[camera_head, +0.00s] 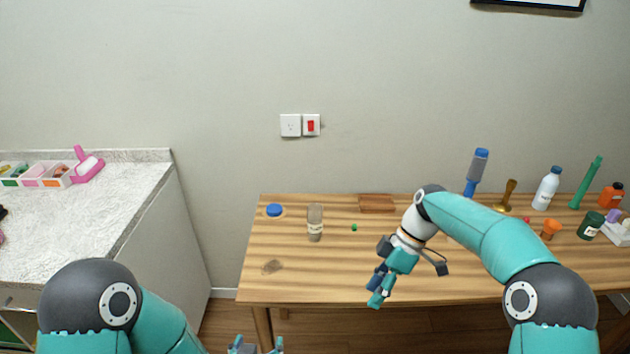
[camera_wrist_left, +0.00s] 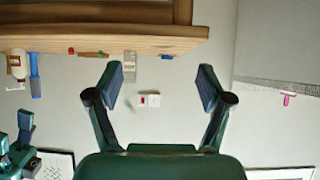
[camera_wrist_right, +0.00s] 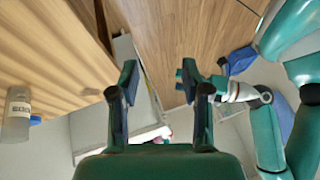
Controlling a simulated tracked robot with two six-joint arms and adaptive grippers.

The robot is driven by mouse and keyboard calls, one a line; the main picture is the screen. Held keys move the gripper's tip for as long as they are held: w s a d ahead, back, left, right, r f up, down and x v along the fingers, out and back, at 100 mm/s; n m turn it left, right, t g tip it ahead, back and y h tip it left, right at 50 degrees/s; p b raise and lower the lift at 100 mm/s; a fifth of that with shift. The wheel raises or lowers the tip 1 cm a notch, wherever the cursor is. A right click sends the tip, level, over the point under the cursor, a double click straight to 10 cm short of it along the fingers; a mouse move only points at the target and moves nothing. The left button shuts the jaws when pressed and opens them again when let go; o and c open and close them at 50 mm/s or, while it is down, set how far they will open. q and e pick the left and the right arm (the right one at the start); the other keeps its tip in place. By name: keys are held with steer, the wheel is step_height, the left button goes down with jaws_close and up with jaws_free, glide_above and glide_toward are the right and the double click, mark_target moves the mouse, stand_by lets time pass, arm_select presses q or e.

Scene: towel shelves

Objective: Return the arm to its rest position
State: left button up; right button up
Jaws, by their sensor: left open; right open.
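My left gripper (camera_head: 257,346) is at the bottom edge of the head view, in front of the wooden table (camera_head: 340,280) and partly cut off. In the left wrist view its two fingers (camera_wrist_left: 160,78) are spread, with nothing between them. My right gripper (camera_head: 379,288) hangs over the front part of the table, pointing down and to the left. In the right wrist view its fingers (camera_wrist_right: 160,72) are apart and empty. My left arm also shows on the right of that view.
A clear labelled jar (camera_head: 315,223), a blue cap (camera_head: 274,210) and a brown block (camera_head: 376,203) stand on the table. Several bottles and tools, including a white bottle (camera_head: 546,188), crowd its right end. A pale counter (camera_head: 90,205) with small bins is at left. The table's front left is clear.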

arm_select(q)
steer(key=s+a+f+n+g+h, duration=0.1)
steer(key=s+a+f+g, duration=0.1)
steer(key=s+f+g, duration=0.3)
steer(key=s+a+f+n, duration=0.1)
steer(key=s+a+f, duration=0.1)
steer(key=f, duration=0.5)
steer(key=s+d+f+g+h, duration=0.1)
steer(key=s+d+g, duration=0.1)
steer(key=s, duration=0.3)
steer(key=s+d+f+g+h, duration=0.1)
steer(key=s+d+f+g, duration=0.1)
steer(key=s, duration=0.4)
steer(key=shift+g+h, duration=0.3)
steer(key=shift+g, duration=0.6)
arm_select(e)
steer(key=s+f+m+t+h, duration=0.1)
steer(key=s+f+m+t, duration=0.2)
steer(key=s+f+m, duration=1.5)
steer(key=s+f, duration=0.6)
steer(key=f, duration=0.1)
steer(key=shift+s+a+f, duration=0.25)
steer(key=shift+s+a, duration=0.15)
